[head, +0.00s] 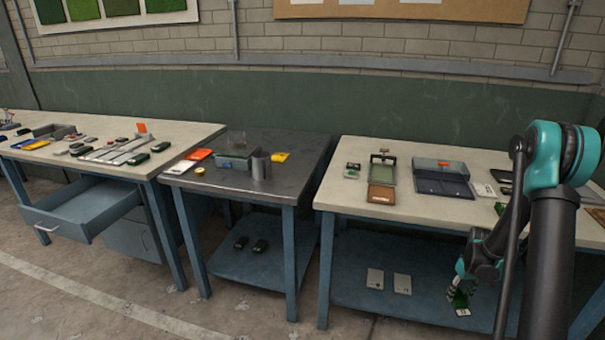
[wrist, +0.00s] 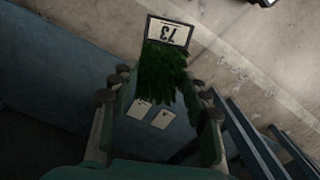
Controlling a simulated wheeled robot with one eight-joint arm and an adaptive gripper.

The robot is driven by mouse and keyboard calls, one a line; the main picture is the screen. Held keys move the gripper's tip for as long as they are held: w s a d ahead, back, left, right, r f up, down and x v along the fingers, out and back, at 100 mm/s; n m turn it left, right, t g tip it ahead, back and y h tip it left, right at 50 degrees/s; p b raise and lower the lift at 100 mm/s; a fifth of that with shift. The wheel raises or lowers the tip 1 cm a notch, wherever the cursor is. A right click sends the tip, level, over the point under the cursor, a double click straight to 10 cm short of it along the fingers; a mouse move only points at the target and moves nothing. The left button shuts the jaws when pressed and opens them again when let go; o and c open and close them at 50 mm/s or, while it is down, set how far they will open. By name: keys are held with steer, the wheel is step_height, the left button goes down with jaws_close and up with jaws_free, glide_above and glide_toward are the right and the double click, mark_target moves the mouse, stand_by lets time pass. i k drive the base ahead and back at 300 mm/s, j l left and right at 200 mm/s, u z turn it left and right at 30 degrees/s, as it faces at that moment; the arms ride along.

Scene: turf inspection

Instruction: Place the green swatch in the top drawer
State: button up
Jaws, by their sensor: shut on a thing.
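The green swatch (wrist: 165,72) is a tuft of dark green turf with a white tag marked 73. My gripper (wrist: 160,92) is shut on it, with a finger on each side. In the head view, my gripper (head: 468,279) hangs low before the right bench, and the swatch (head: 460,300) points down with its tag lowest. The top drawer (head: 78,218) is the blue-grey one under the left bench, far to the left of my gripper. It is pulled out, and its visible inside looks empty.
A closed lower drawer or door (head: 134,238) sits below the open drawer. The middle metal table (head: 225,180) stands between the drawer and the right bench (head: 335,190). Two pale cards (head: 375,279) lie on the right bench's lower shelf. Open floor (head: 120,290) lies in front.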

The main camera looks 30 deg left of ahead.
mark_target(89, 210)
steer(key=u, duration=1.75)
steer(key=i+j+u, duration=0.25)
steer(key=i+j, duration=0.25)
steer(key=i+j+u, duration=0.2)
steer(key=i+j, duration=0.15)
steer(key=i, duration=0.3)
